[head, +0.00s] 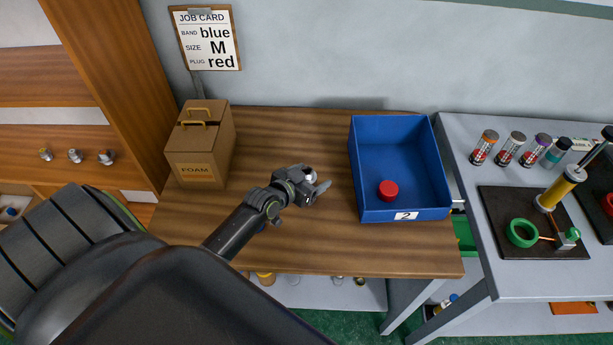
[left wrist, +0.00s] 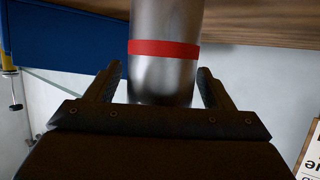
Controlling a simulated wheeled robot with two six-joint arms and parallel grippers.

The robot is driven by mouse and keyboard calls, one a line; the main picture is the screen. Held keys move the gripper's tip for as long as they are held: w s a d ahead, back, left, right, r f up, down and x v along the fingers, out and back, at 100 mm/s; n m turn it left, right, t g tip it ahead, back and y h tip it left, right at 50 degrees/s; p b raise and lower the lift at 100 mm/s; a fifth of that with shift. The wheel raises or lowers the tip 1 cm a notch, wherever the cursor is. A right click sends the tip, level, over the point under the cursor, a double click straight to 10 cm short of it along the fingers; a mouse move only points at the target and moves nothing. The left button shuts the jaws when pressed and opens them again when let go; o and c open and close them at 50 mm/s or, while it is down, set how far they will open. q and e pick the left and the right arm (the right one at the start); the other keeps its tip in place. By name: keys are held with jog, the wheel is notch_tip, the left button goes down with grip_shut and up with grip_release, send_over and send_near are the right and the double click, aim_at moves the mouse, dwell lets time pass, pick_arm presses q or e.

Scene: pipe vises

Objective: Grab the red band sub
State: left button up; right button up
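A metal cylinder with a red band (left wrist: 165,48) fills the upper middle of the left wrist view, between the fingertips of my left gripper (left wrist: 160,80). A narrow gap shows on its left side; the right fingertip is very close to its edge. The fingers look apart, and I cannot tell whether either touches it. In the head view, my left gripper (head: 312,184) is over the wooden table, left of the blue bin, with a small pale rounded top, apparently the sub's, at its fingers. The gripper hides the rest. My right gripper is not in view.
A blue bin (head: 355,170) labelled 2 holds a red round piece (head: 388,190). A foam box (head: 200,150) stands at the table's left. Several banded cylinders (head: 510,148) stand on the grey bench at right, beside a vise mat (head: 500,205).

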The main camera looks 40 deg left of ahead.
pick_arm(q)
jog(key=c, duration=1.4)
jog(key=shift+c, duration=0.2)
jog(key=shift+r, duration=0.1)
